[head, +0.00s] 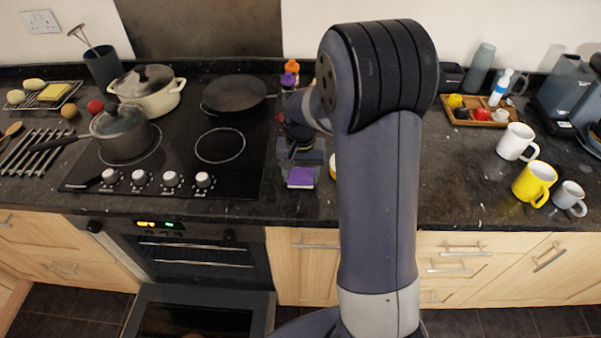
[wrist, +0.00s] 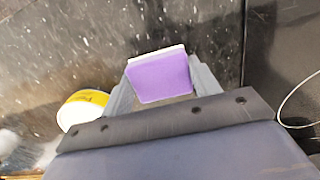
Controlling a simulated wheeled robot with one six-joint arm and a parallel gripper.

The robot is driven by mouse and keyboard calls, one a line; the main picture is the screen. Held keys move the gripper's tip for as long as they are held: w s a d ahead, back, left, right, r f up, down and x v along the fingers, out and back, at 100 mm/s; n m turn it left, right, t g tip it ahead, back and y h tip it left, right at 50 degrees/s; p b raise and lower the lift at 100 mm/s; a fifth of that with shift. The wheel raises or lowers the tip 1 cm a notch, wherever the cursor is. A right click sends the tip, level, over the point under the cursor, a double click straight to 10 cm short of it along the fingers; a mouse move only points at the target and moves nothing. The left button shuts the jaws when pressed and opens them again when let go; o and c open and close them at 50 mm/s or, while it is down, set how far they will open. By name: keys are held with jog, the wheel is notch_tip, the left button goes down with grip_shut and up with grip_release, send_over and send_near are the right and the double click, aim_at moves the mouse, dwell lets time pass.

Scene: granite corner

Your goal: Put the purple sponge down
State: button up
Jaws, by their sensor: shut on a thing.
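The purple sponge (wrist: 160,78) has a pale layer along its far edge. My gripper (wrist: 163,82) is shut on it, with one grey finger at each side in the wrist view. In the head view the sponge (head: 301,177) shows below my gripper (head: 301,163), over the front part of the dark granite worktop (head: 285,206), right of the hob. I cannot tell whether the sponge touches the worktop. My arm hides part of the worktop to the right.
A white and yellow tub (wrist: 83,108) stands close left of my gripper in the wrist view. The black hob (head: 200,176) with a frying pan (head: 234,94) lies to the left. Mugs (head: 534,183) and a wooden tray (head: 470,122) stand at the right. The oven door (head: 200,312) is open.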

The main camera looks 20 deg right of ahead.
aim_at(301, 174)
jog(key=shift+f, duration=0.3)
jog(key=shift+f, duration=0.2)
jog(key=o, duration=0.9)
jog(key=shift+r, duration=0.1)
notch_tip(301, 174, up, 12)
jog(key=shift+r+b, duration=0.15)
jog(key=shift+b, duration=0.2)
